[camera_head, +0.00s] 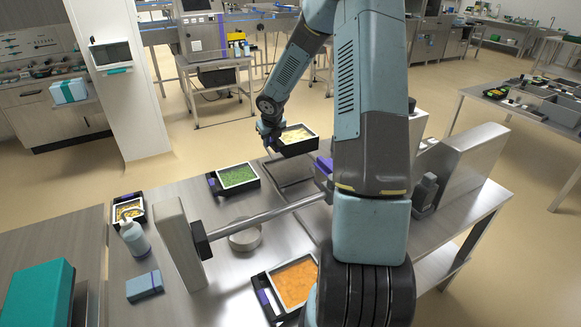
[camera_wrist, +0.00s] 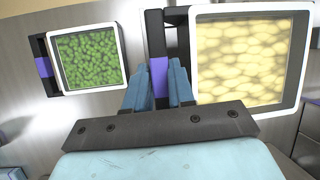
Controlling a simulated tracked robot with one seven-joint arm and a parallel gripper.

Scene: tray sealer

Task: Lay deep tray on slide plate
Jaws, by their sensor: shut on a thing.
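My gripper (camera_head: 272,141) is shut on the dark, purple-banded handle of a black tray with a white rim (camera_head: 301,147) and a pale yellow filling. In the wrist view the fingers of my gripper (camera_wrist: 160,80) close around this handle, and the tray (camera_wrist: 194,62) extends to the right of them. The tray looks about level and is held above the metal table, over a rectangular metal frame or plate (camera_head: 283,187) at its far side. This may be the slide plate; I cannot tell for sure, as my arm hides part of that area.
A tray of green filling (camera_head: 213,186) sits left of the frame; it also shows in the wrist view (camera_wrist: 57,70). An orange-filled tray (camera_head: 267,281), a round dish (camera_head: 245,240), a bottle (camera_head: 134,238) and a horizontal bar (camera_head: 262,218) on a post are nearer.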

